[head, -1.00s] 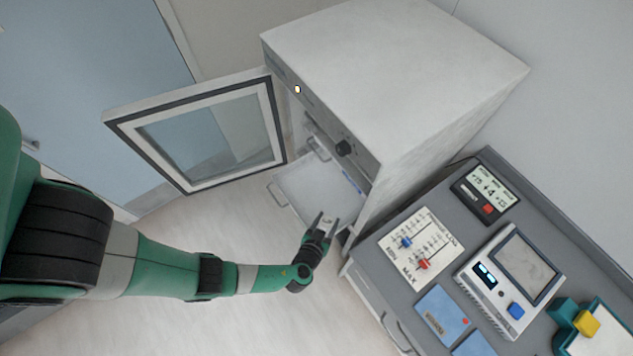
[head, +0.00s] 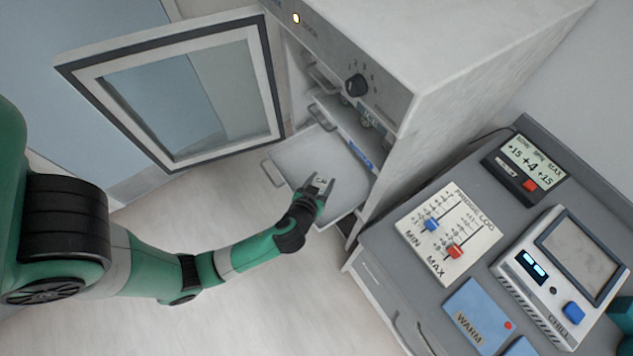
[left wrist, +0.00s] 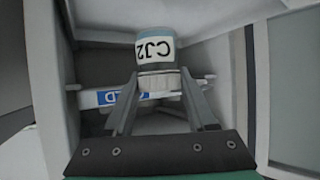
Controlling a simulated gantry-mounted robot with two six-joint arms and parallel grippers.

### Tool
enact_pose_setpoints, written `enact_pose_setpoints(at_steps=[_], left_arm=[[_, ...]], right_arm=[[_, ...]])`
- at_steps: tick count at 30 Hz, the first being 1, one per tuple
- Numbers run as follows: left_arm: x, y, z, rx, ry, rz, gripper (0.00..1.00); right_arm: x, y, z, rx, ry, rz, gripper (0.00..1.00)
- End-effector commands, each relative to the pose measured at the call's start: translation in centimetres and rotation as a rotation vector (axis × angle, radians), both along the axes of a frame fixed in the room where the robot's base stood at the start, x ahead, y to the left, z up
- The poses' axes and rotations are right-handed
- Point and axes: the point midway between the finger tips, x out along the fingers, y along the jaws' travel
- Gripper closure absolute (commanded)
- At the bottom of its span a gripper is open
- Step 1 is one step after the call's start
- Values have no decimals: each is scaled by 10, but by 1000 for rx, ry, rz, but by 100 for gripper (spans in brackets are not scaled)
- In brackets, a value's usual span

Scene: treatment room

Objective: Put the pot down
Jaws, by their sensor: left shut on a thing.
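My left gripper (head: 319,184) is shut on a small pot (left wrist: 155,46). In the head view the gripper is over the front part of a pulled-out grey tray (head: 292,158) of the open cabinet (head: 470,60). The pot is mostly hidden there by the fingers. I cannot tell whether it touches the tray. My right gripper is not in view.
The glass cabinet door (head: 175,95) stands open at left. Above the tray are inner shelves with a blue label (head: 361,155) and small jars (head: 366,118). At right, a grey counter holds a slider panel (head: 447,232), a display (head: 524,168) and a chill unit (head: 560,265).

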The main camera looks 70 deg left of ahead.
Motion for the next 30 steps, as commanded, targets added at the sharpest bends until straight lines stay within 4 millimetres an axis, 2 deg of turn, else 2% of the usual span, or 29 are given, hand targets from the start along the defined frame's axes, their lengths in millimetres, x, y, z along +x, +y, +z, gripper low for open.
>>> enact_pose_setpoints(at_steps=[1,2,6,9,16,18,22,30], left_arm=[[0,17,-13,-1,0,15,99],[1,24,-16,0,0,13,99],[6,44,-42,1,4,7,99],[8,54,-53,1,4,6,99],[10,60,-60,1,3,3,99],[10,68,-71,1,3,5,99],[10,65,-95,2,5,1,99],[10,65,-96,0,3,1,99]], right_arm=[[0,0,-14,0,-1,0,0],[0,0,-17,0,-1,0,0],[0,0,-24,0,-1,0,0],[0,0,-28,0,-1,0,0],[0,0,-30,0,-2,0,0],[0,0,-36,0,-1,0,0],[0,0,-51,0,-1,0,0],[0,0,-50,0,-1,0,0]])
